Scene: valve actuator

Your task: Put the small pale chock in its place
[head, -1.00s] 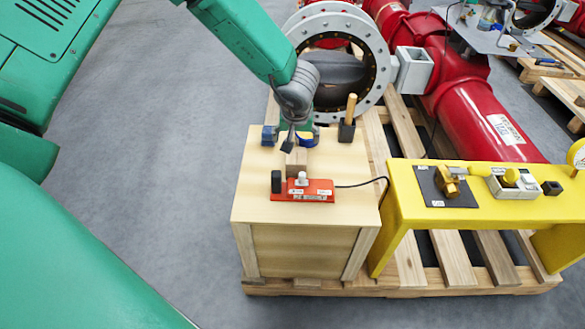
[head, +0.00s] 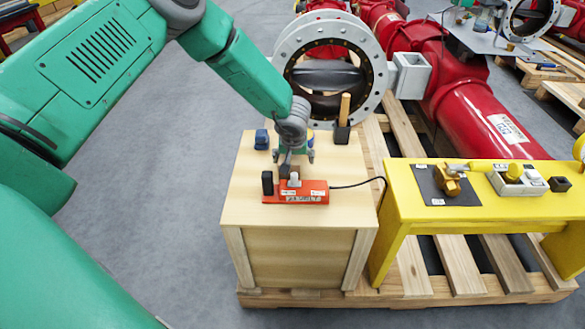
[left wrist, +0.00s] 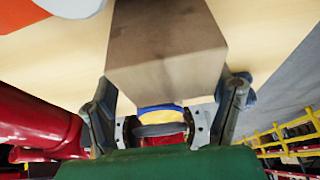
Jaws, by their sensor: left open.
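A pale wooden block, which I take for the chock (left wrist: 165,45), stands large in the left wrist view, one end face toward the camera. My left gripper (left wrist: 168,112) is open, with one finger on either side of the block's near end. I cannot tell whether the fingers touch it. In the head view my left gripper (head: 295,158) points down over the wooden box top, just behind the red device, and mostly hides the block. The chock's place cannot be made out. My right gripper is not in view.
The red device (head: 312,192) lies on the wooden box (head: 245,205), its cable running right. A blue item (head: 262,139) and a black holder with a wooden handle (head: 343,125) stand behind. A yellow bench (head: 400,190) is at right; a big flanged ring (head: 283,75) stands behind.

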